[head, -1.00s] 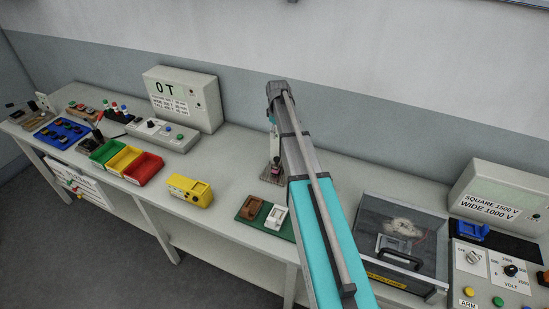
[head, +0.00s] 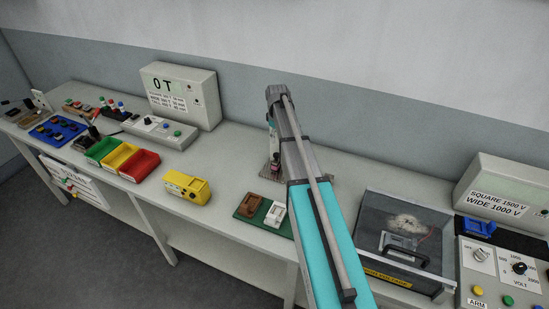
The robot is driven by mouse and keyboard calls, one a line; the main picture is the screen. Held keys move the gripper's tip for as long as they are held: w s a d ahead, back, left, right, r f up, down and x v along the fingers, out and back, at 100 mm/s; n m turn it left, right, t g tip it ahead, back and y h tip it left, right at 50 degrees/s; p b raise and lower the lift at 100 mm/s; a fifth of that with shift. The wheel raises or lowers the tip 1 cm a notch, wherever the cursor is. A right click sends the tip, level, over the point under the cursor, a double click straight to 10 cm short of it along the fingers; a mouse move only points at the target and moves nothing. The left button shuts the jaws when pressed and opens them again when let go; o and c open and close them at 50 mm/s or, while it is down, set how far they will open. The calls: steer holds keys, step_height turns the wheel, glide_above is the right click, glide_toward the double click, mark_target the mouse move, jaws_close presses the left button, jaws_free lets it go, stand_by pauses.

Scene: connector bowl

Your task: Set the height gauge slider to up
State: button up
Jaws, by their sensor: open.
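A narrow upright device on a speckled grey base (head: 270,174) stands on the bench behind my arm. It looks like the height gauge, with a small dark and pinkish part low on it. My arm link covers its right side, so I cannot tell the slider's position. My arm rises from the bottom of the head view to a dark joint above the device. My gripper is hidden behind the arm, so I cannot see its fingers or whether it touches anything.
A green board (head: 261,216) with a brown and a white piece lies just in front. A yellow device (head: 187,188) and green, yellow and red bins (head: 139,168) stand left. A clear-lidded box (head: 402,240) stands right. Bare bench (head: 235,155) lies left of the device.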

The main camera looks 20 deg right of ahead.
mark_target(277, 154)
steer(key=shift+f+b, duration=4.2)
steer(key=shift+f, duration=0.35)
jaws_close()
